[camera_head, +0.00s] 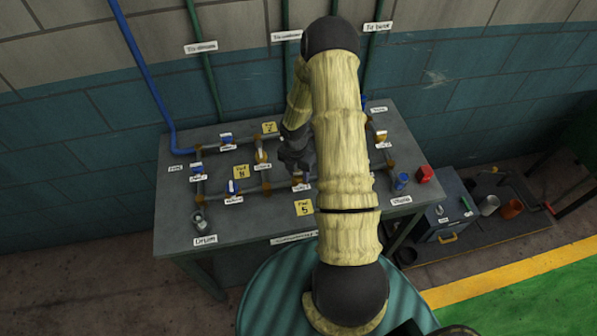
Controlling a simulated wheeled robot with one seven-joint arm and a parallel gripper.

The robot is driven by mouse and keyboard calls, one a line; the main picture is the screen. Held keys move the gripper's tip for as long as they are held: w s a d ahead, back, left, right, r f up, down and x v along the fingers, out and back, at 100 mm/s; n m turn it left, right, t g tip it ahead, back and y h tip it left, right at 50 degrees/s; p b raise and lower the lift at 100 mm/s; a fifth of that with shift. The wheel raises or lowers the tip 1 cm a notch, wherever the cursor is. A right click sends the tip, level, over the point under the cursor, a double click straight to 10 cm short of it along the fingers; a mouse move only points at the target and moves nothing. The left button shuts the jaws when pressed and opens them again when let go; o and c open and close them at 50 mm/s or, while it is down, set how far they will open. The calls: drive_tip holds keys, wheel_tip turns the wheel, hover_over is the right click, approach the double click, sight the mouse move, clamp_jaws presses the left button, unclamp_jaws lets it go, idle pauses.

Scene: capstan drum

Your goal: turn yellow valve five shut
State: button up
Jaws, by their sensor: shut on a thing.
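My arm reaches over a grey table (246,224) that carries a pipe network with several small valves. My gripper (300,178) is low at the middle of the pipes, shut on a valve handle there. The arm hides most of the fingers and the handle. A yellow plate marked 5 (304,208) lies just below the gripper. Other yellow plates are marked 8 (241,172) and, at the upper one, seemingly 2 (269,128). Blue-handled valves with white labels show at the left (234,187) and above it (226,139).
A blue cup-like part (401,182) and a red block (425,174) sit at the table's right. A grey box (447,215) stands on the floor beyond. Blue and green pipes run up the wall behind.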

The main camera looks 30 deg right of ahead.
sight(300, 171)
drive_tip(key=m, duration=0.4)
drive_tip(key=shift+w, duration=0.1)
drive_tip(key=m+b, duration=0.1)
drive_tip(key=m, duration=0.3)
drive_tip(key=shift+d+m+y, duration=0.1)
drive_tip(key=shift+m+y, duration=0.2)
drive_tip(key=m+b, duration=0.1)
drive_tip(key=m, duration=0.3)
drive_tip(key=shift+m, duration=0.3)
drive_tip(key=shift+m+b, duration=0.7)
drive_tip(key=shift+m, duration=0.9)
drive_tip(key=shift+r, duration=0.1)
drive_tip(key=o, duration=1)
drive_tip(key=r+b, duration=0.1)
drive_tip(key=r, duration=0.4)
drive_tip(key=r+b, duration=0.1)
drive_tip(key=r, duration=0.5)
drive_tip(key=d+r+b, duration=0.1)
drive_tip(key=r, duration=0.5)
drive_tip(key=shift+w+r, duration=0.15)
drive_tip(key=shift+w, duration=0.25)
